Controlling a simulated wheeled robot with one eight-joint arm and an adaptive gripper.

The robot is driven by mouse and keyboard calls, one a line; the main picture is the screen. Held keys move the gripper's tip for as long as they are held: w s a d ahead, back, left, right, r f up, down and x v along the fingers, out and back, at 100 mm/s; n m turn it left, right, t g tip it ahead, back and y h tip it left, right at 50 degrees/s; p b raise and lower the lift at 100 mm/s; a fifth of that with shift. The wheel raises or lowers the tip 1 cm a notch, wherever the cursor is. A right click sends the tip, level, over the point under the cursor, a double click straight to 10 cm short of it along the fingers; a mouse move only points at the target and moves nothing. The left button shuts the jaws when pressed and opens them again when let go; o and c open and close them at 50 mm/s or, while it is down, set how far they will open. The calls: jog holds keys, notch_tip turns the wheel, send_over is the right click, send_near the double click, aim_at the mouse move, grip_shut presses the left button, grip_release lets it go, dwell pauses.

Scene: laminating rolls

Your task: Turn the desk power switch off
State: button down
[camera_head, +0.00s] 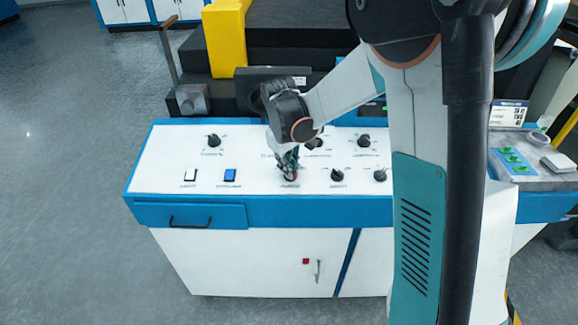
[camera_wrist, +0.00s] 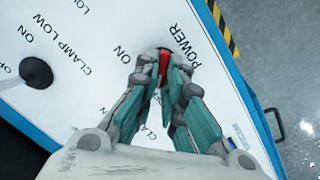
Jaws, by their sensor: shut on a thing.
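The desk power switch is a dark round knob with a red grip (camera_wrist: 163,66), next to the printed word POWER in the wrist view. In the head view the power switch (camera_head: 290,178) is at the front middle of the white desk panel, mostly hidden by my gripper (camera_head: 289,163). In the wrist view my gripper (camera_wrist: 164,82) has its teal fingers on either side of the red grip, shut on it. An ON label shows to the left of the switch; the switch's exact pointing is hard to tell.
The white control panel (camera_head: 160,165) carries other black knobs, such as one at the back left (camera_head: 213,140), plus a white rocker (camera_head: 190,175) and a blue rocker (camera_head: 230,175). Another black knob (camera_wrist: 36,72) shows in the wrist view. Green buttons (camera_head: 511,158) are at the right.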

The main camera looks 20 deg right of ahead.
jog(key=shift+s+n, duration=0.1)
jog(key=shift+n, duration=0.4)
jog(key=c, duration=1.7)
grip_release()
notch_tip(320, 180, up, 12)
jog(key=a, duration=0.1)
jog(key=shift+s+a, duration=0.2)
jog(key=shift+s, duration=0.1)
jog(key=shift+f, duration=0.1)
